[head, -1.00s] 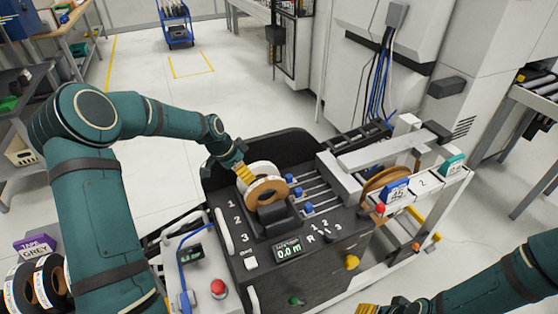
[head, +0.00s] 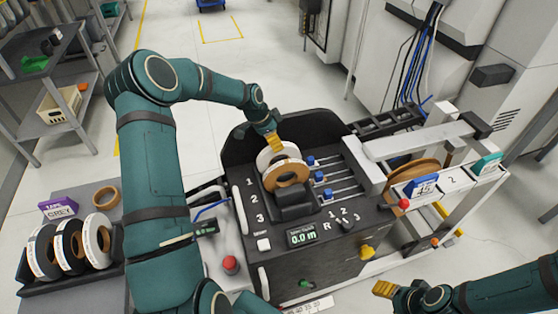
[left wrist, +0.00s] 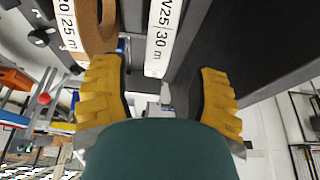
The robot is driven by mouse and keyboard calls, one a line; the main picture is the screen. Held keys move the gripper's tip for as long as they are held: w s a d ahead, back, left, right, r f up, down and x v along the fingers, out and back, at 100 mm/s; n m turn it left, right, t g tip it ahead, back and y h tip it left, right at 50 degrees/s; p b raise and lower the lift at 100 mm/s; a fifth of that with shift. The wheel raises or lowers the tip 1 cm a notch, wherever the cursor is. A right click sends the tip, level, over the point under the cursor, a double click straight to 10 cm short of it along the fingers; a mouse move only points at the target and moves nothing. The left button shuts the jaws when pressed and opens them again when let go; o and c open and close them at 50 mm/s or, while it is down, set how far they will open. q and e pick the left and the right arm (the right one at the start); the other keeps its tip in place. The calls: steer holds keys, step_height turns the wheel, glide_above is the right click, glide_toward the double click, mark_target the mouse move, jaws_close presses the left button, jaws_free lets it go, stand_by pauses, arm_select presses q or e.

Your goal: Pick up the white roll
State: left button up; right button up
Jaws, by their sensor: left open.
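The white roll (head: 268,158) stands upright in the holder on top of the black machine, just behind a brown roll (head: 290,174). In the left wrist view the white roll (left wrist: 163,38) shows its labelled rim, marked "30 m", between the fingers' directions, with the brown roll (left wrist: 97,22) at upper left. My left gripper (head: 274,141) is at the upper back edge of the white roll. Its two yellow fingers (left wrist: 160,85) are spread and nothing is clamped between them. My right gripper (head: 383,289) is low at the right, away from the rolls; its finger gap is unclear.
The machine's dark back wall (head: 285,125) rises close behind the rolls. Blue-knobbed slide rods (head: 335,178) lie to their right. A rack of several rolls (head: 72,246), a purple tape box (head: 58,209) and a loose brown ring (head: 106,197) are at the left.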

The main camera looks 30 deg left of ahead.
arm_select(q)
steer(key=x, duration=0.5)
steer(key=shift+d+f, duration=0.15)
steer(key=shift+d, duration=0.1)
jaws_close()
